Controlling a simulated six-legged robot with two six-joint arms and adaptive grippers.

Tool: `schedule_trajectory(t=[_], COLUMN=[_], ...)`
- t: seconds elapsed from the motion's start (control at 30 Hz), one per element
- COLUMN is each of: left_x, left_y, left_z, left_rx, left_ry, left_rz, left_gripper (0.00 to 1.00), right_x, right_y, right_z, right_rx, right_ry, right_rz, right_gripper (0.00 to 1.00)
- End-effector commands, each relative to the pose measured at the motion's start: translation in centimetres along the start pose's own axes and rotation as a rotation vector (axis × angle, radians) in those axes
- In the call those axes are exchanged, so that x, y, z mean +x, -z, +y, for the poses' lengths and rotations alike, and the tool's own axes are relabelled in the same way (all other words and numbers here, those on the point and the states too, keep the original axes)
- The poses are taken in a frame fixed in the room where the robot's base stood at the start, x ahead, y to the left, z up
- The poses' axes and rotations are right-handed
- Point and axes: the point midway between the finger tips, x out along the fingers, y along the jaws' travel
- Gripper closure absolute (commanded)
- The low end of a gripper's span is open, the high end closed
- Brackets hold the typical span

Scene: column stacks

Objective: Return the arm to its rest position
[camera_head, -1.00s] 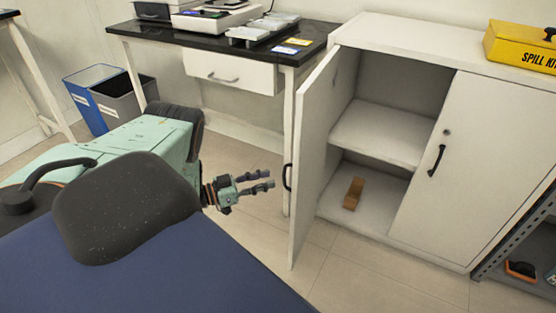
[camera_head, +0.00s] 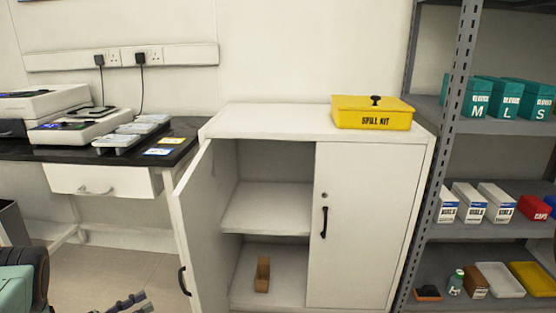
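My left gripper (camera_head: 138,302) shows at the bottom edge of the head view, left of the cabinet. Its two dark fingers are apart with nothing between them, and the rest of it is cut off by the frame. Part of my own green and black body shows at the lower left. My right gripper is not in view.
The white cabinet (camera_head: 368,222) has its left door (camera_head: 205,230) swung open and its right door shut. A brown block (camera_head: 263,274) stands on its bottom level. A yellow spill kit (camera_head: 372,112) sits on top. A black-topped bench (camera_head: 60,150) is left; a grey shelf rack (camera_head: 436,190) is right.

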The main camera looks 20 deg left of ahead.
Motion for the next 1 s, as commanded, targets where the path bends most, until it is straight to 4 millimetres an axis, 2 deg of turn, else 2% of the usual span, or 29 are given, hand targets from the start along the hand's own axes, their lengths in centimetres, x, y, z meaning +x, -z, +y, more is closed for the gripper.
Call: schedule_trajectory(t=[0.17, 0.27, 0.3, 0.37, 0.47, 0.57, 0.6, 0.67, 0.73, 0.87, 0.9, 1.0], left_x=[0.0, -1.1, -1.7, -2.3, -2.8, -3.0, -3.1, -3.4, -3.9, -5.7, -6.5, -8.7], left_y=[-1.1, -3.5, -5.0, -7.2, -10.1, -12.4, -13.1, -13.8, -14.1, -12.7, -11.8, -8.7], left_z=[-0.7, -1.5, -1.4, -0.7, 1.5, 5.2, 7.0, 10.1, 14.0, 21.5, 23.8, 28.9], left_rx=[0.029, 0.015, -0.008, -0.049, -0.13, -0.228, -0.269, -0.329, -0.395, -0.492, -0.514, -0.548], left_ry=[0.034, 0.143, 0.199, 0.271, 0.367, 0.439, 0.462, 0.486, 0.501, 0.502, 0.495, 0.476], left_rz=[-0.049, -0.144, -0.197, -0.278, -0.411, -0.56, -0.624, -0.726, -0.848, -1.078, -1.151, -1.325], left_gripper=[0.68, 0.68, 0.68, 0.68, 0.68, 0.68, 0.68, 0.68, 0.68, 0.68, 0.68, 0.68], right_x=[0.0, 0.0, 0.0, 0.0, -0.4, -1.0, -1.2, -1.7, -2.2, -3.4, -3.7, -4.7], right_y=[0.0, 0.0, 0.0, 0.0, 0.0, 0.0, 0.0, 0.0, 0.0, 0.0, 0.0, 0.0], right_z=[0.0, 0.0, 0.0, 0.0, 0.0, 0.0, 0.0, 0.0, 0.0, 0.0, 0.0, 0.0], right_rx=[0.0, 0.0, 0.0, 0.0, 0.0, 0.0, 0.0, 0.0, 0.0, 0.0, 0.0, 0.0], right_ry=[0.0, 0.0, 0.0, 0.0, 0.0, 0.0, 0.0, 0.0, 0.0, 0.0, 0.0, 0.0], right_rz=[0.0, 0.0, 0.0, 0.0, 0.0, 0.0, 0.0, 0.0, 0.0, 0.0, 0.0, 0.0], right_gripper=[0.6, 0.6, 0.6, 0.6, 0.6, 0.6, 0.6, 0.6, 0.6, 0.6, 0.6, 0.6])
